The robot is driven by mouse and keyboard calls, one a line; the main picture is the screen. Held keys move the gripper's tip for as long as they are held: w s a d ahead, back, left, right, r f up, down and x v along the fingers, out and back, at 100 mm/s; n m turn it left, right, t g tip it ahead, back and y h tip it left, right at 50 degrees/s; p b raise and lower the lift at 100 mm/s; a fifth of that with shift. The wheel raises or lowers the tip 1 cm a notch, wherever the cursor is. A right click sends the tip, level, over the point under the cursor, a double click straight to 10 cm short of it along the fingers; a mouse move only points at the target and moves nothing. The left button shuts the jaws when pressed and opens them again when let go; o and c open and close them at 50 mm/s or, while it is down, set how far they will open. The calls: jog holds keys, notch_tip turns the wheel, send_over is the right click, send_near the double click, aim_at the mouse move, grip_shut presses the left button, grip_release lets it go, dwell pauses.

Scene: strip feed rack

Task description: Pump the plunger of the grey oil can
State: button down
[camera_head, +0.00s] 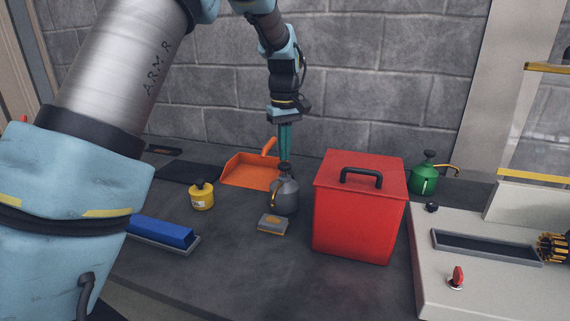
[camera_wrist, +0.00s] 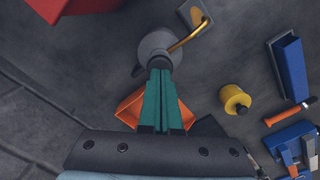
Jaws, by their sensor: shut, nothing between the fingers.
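The grey oil can (camera_head: 285,195) stands upright on the dark bench, left of the red box, with a yellowish spout on its left side. Its dark plunger top (camera_head: 285,169) lies right below my fingertips. My gripper (camera_head: 285,158) points straight down over the can, its teal fingers shut with nothing between them. In the wrist view the can (camera_wrist: 155,42) shows beyond the fingertips (camera_wrist: 160,66), which overlap its top and hide most of the plunger. I cannot tell whether the fingertips touch the plunger.
A red box (camera_head: 358,215) with a black handle stands close right of the can. A yellow pot (camera_head: 202,196), orange dustpan (camera_head: 250,172) and blue block (camera_head: 160,231) are left. A green oil can (camera_head: 424,180) stands behind right.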

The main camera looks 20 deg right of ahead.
jog(key=shift+f, duration=0.75)
jog(key=shift+f+b, duration=0.35)
jog(key=shift+f, duration=0.2)
jog(key=shift+r+p, duration=1.2)
jog(key=shift+r, duration=0.35)
jog(key=a, duration=2.1)
jog(key=s+a+f, duration=0.1)
jog(key=s+a, duration=0.4)
jog(key=a, duration=0.3)
jog(key=s+a+f+m+t, duration=0.1)
jog(key=s+a, duration=0.5)
jog(key=a, duration=0.1)
jog(key=shift+a+f+m+t, duration=0.25)
jog(key=shift+a+m+t, duration=0.05)
jog(key=shift+a, duration=0.05)
